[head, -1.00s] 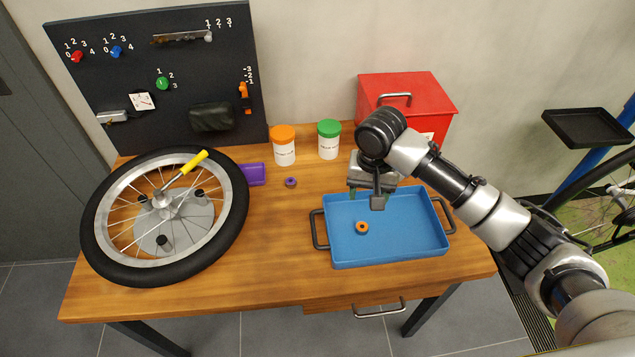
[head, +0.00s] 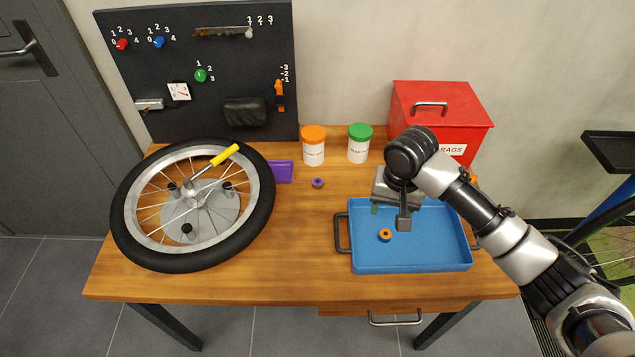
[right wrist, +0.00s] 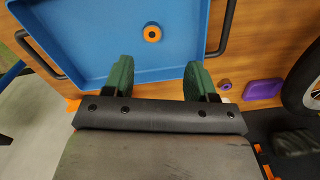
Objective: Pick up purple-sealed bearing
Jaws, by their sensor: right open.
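The purple-sealed bearing (head: 318,183) is a small ring lying on the wooden table, left of the blue tray (head: 411,268) and in front of the two jars. It also shows in the right wrist view (right wrist: 225,84), just beyond the right-hand finger. My right gripper (head: 394,208) is open and empty above the back left part of the tray; its two green fingers (right wrist: 159,76) stand apart in the wrist view. An orange-sealed bearing (head: 385,235) lies in the tray, also visible in the wrist view (right wrist: 152,33). My left gripper is not in view.
An orange-lidded jar (head: 313,148) and a green-lidded jar (head: 360,146) stand behind the purple-sealed bearing. A purple block (head: 282,172) and a wheel (head: 262,215) lie to its left. A red box (head: 440,105) stands at the back right. The table in front of the bearing is clear.

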